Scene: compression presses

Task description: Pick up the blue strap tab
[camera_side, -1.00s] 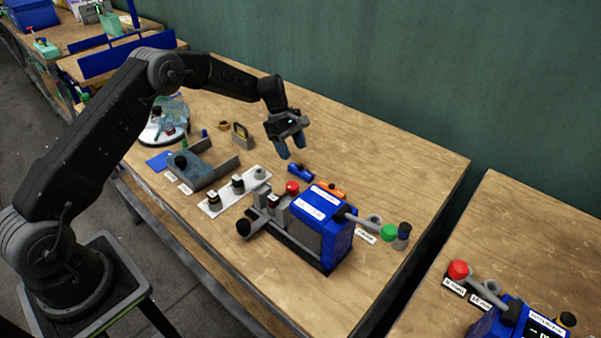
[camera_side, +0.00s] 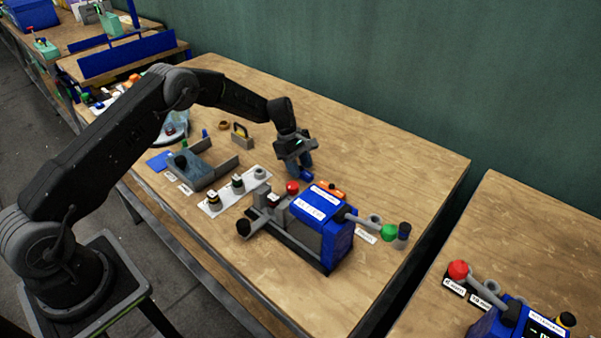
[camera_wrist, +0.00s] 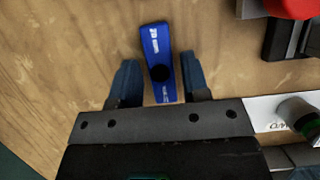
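The blue strap tab (camera_wrist: 157,52) lies on the wooden table, with small white print and a dark round knob or hole in its middle. In the side view only a bit of the tab (camera_side: 307,174) shows past my fingers. My gripper (camera_wrist: 158,82) is open over the tab in the wrist view, one finger on each side, with a gap of bare wood on both sides. In the side view my gripper (camera_side: 298,165) is low at the table. Whether the fingertips touch the table cannot be told.
A blue press (camera_side: 325,228) with a red knob (camera_side: 292,187) stands close in front of the tab. An orange tab (camera_side: 332,193) lies just to the right. A white strip with fittings (camera_side: 222,197) lies to the left. The table behind is clear.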

